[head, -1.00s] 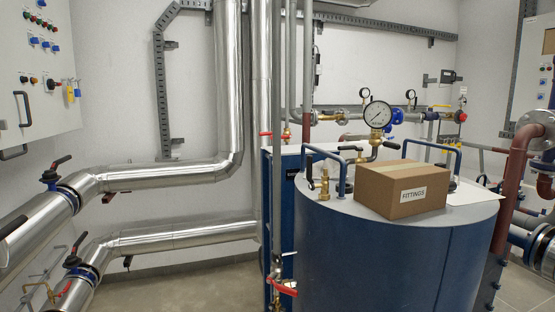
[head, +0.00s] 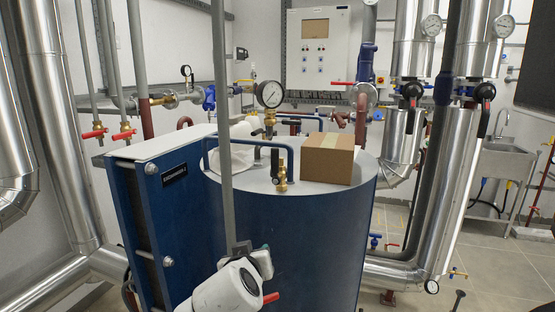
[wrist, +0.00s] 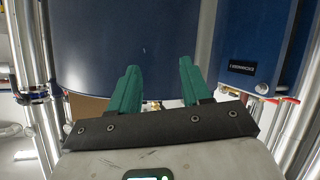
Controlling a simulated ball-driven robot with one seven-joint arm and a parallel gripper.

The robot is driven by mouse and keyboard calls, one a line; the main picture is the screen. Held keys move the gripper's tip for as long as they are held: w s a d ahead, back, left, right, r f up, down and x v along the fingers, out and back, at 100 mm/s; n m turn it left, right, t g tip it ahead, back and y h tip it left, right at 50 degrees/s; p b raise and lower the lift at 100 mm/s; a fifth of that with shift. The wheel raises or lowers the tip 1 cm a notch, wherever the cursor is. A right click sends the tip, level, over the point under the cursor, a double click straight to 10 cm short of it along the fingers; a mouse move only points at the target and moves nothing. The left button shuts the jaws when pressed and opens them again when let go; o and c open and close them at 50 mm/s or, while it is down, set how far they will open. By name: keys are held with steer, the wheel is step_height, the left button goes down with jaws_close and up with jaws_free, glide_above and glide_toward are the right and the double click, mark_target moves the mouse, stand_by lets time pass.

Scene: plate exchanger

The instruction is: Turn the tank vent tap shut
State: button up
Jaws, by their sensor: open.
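The blue tank (head: 318,235) stands in the middle of the head view, with a grey top. My white arm rises at the bottom of the head view, in front of the tank and lower than the tap. In the wrist view my gripper (wrist: 159,66) has two green fingers spread apart with nothing between them.
A cardboard box (head: 328,158) and a gauge (head: 270,94) stand beyond the tap. A blue rail (head: 255,142) is close behind it. The blue plate exchanger (head: 165,205) stands left of the tank. A thin grey vertical pipe (head: 222,120) passes in front.

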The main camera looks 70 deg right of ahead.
step_height(320, 180, up, 12)
steer(key=w+d+m+g+h, duration=0.1)
steer(key=d+m+g+h, duration=0.1)
steer(key=m+h, duration=0.2)
steer(key=m+g+h+p, duration=0.1)
steer(key=m+h, duration=0.1)
glide_toward(274, 159)
steer(key=d+p, duration=0.1)
steer(key=d, duration=0.2)
steer(key=d+p, duration=0.1)
steer(key=d, duration=0.3)
steer(key=w+d, duration=0.1)
steer(key=d, duration=0.2)
steer(key=shift+d+r+p, duration=0.25)
steer(key=shift+d+p, duration=0.15)
jaws_close()
